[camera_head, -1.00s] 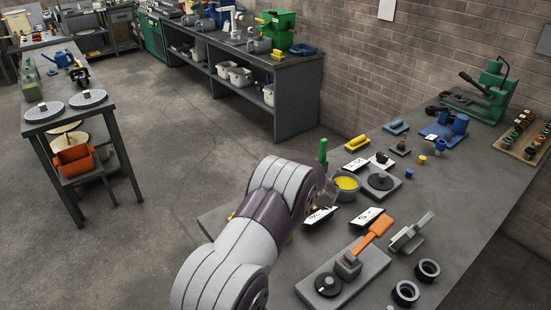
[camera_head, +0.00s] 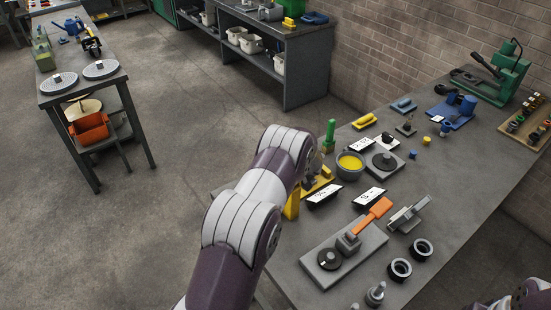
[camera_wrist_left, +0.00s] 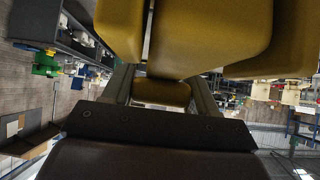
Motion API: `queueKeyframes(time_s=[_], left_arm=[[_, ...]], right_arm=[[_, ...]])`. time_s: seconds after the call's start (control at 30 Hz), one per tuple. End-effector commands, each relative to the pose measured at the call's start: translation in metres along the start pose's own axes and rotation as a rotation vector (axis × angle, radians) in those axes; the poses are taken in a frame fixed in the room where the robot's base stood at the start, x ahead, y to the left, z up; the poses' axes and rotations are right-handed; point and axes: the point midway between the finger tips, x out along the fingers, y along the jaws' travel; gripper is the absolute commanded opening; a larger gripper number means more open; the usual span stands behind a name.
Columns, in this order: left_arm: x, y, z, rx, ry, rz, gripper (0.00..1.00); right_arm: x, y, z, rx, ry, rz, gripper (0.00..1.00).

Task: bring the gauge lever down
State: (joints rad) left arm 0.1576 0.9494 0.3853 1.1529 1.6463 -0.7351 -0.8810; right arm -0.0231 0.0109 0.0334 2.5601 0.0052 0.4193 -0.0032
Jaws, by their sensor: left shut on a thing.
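My left gripper (camera_wrist_left: 163,84) is shut on a yellow block-like part (camera_wrist_left: 161,93), with larger yellow blocks close beyond it in the left wrist view. In the head view my left forearm hides most of this gripper, and yellow pieces (camera_head: 291,206) show beside it at the bench's near edge. An orange lever (camera_head: 374,214) slants up from a grey plate (camera_head: 367,246) with a black dial (camera_head: 329,258). A green upright handle (camera_head: 330,134) stands behind my gripper. I cannot tell which part is the gauge lever. My right gripper is out of view.
A bowl of yellow material (camera_head: 350,166), a round black disc on a plate (camera_head: 385,162), label cards (camera_head: 369,196) and two black rings (camera_head: 400,269) crowd the bench. A green press (camera_head: 503,76) stands at the back. Open floor (camera_head: 200,130) lies left of the bench.

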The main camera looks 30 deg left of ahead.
Motion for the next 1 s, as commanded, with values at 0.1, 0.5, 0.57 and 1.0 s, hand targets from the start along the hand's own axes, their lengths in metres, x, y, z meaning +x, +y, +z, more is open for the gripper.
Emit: queueKeyframes(time_s=[0.1,0.5,0.57,1.0], left_arm=[[0.0035,-0.0028,0.0086,0.007,-0.01,-0.006,0.03],[0.0039,-0.0029,0.01,0.007,-0.011,-0.006,0.03],[0.0038,-0.0029,0.01,0.007,-0.011,-0.006,0.03],[-0.002,-0.0003,0.0056,0.003,-0.004,-0.001,0.79]], right_arm=[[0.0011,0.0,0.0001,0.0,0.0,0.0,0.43],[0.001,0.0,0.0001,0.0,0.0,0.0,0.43],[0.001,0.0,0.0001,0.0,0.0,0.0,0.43],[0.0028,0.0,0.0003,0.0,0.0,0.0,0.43]])
